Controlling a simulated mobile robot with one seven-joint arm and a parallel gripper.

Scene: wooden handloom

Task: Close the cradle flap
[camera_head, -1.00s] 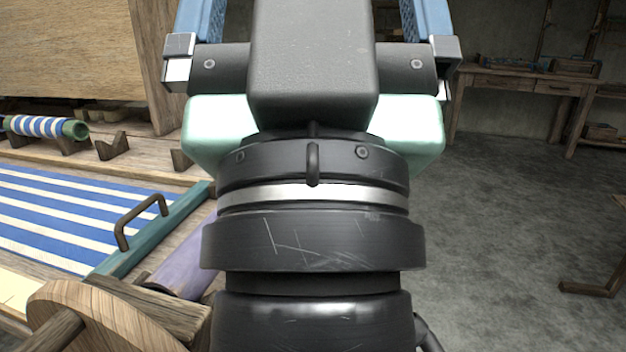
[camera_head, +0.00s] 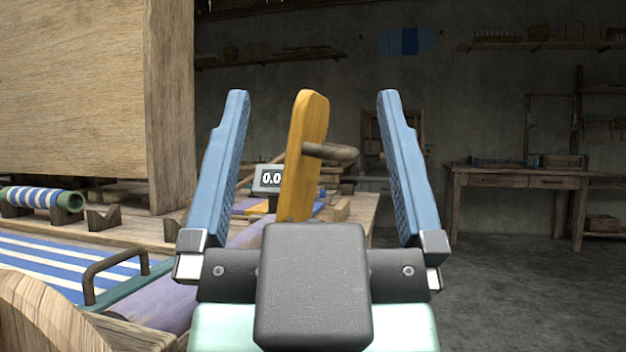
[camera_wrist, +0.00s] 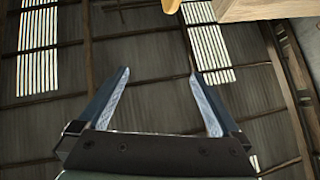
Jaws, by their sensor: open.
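An orange-yellow upright board (camera_head: 300,165) with a rounded top and a dark bar handle (camera_head: 330,152) stands beyond my gripper in the head view; it looks like the cradle flap, tilted slightly from vertical. My gripper (camera_head: 312,92) is open and empty, its two blue fingers pointing up. In the picture the board shows between the fingers, but it appears farther away; no contact shows. In the wrist view my open gripper (camera_wrist: 160,74) faces the ceiling, and a small yellow piece (camera_wrist: 171,5) shows at the top edge. The board's lower end is hidden behind my gripper.
A large wooden panel (camera_head: 75,90) stands at left. A striped roll (camera_head: 40,199) rests on wooden supports above blue-and-white cloth (camera_head: 50,265) and a dark handle (camera_head: 110,270). A small display (camera_head: 268,179) reads 0.0. A workbench (camera_head: 515,180) stands at the back right; the floor before it is clear.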

